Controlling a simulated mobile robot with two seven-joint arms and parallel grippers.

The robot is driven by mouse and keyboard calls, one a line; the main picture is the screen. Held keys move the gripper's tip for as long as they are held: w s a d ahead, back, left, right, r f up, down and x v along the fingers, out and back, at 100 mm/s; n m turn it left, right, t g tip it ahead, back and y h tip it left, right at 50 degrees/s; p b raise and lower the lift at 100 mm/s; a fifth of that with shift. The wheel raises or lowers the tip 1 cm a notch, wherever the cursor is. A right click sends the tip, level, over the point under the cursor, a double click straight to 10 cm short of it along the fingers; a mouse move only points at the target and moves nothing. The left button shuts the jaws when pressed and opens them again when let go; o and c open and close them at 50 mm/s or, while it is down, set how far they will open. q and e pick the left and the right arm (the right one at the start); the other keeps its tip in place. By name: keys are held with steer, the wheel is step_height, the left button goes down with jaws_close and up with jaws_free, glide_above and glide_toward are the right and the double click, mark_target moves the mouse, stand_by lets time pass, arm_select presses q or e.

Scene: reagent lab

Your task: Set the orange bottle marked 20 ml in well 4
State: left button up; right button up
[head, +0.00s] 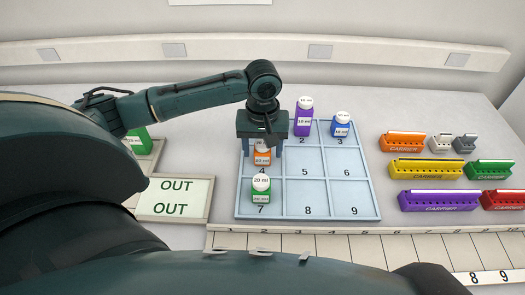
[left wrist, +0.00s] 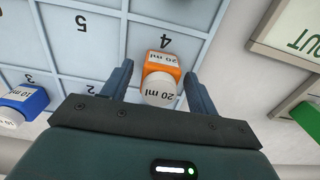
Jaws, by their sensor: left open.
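The orange bottle (head: 262,157) with a white cap stands upright in well 4 of the blue numbered tray (head: 323,214). The left wrist view shows the orange bottle (left wrist: 162,66) marked 20 ml, just behind the printed 4. My left gripper (head: 263,150) is over it from above. In the left wrist view, the open fingers of my left gripper (left wrist: 158,90) are on either side of the bottle, with a gap visible on both sides. The gripper hides part of the bottle's top in the head view. My right gripper is not in view.
A green bottle (head: 261,197) stands in well 7, close in front. A purple bottle (head: 304,122) is in well 2 and a blue one (head: 341,130) in well 3. An OUT pad (head: 174,198) lies left; colored carriers (head: 426,169) stand right. Wells 5, 6, 8 and 9 are empty.

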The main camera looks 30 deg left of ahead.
mark_target(262, 144)
arm_select(q)
step_height(262, 144, up, 11)
steer(key=shift+f, duration=0.2)
stand_by(0.6)
